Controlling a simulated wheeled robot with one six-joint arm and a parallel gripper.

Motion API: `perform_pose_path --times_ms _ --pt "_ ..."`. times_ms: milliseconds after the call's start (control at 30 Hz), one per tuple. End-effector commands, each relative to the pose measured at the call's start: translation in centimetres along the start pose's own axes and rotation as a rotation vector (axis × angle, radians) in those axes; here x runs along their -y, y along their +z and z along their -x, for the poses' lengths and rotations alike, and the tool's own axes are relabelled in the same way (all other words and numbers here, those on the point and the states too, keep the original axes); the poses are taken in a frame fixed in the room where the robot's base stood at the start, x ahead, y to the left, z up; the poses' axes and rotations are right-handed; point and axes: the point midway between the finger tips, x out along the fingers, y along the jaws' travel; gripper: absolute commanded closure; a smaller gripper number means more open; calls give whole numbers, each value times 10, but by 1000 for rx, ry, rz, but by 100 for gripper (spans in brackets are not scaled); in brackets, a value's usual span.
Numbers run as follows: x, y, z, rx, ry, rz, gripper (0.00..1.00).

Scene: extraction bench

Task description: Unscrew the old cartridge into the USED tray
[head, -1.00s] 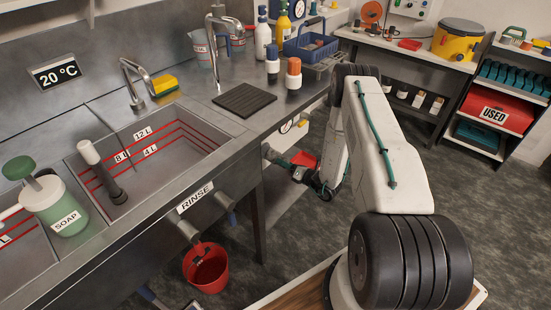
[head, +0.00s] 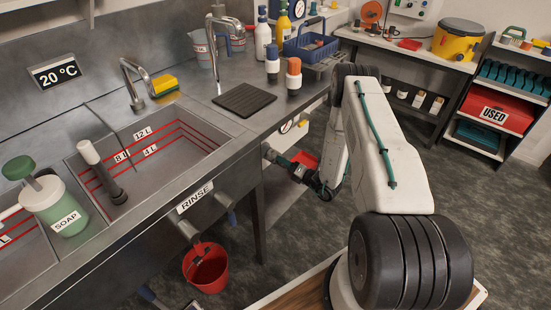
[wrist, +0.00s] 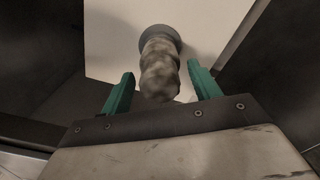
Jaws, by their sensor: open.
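In the wrist view the old cartridge (wrist: 160,72), a mottled grey-brown cylinder, is joined to a round grey head (wrist: 160,37) against a pale panel. My gripper (wrist: 160,80) is open, with one green finger on each side of the cartridge. Gaps show between the fingers and the cartridge. The USED tray (head: 490,104) is a red box with a white label, on the right shelf unit.
The steel sink bench (head: 262,115) fills the left, with a red bucket (head: 206,270) beneath it. Dark floor (head: 440,185) is open between my arm and the shelf unit (head: 477,147).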

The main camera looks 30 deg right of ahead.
Motion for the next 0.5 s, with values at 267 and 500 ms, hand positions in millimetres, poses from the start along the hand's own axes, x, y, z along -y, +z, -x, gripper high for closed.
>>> perform_pose_path --times_ms 267,500 --pt "0 0 0 0 0 -427 38" --pt "0 0 0 0 0 -802 38"
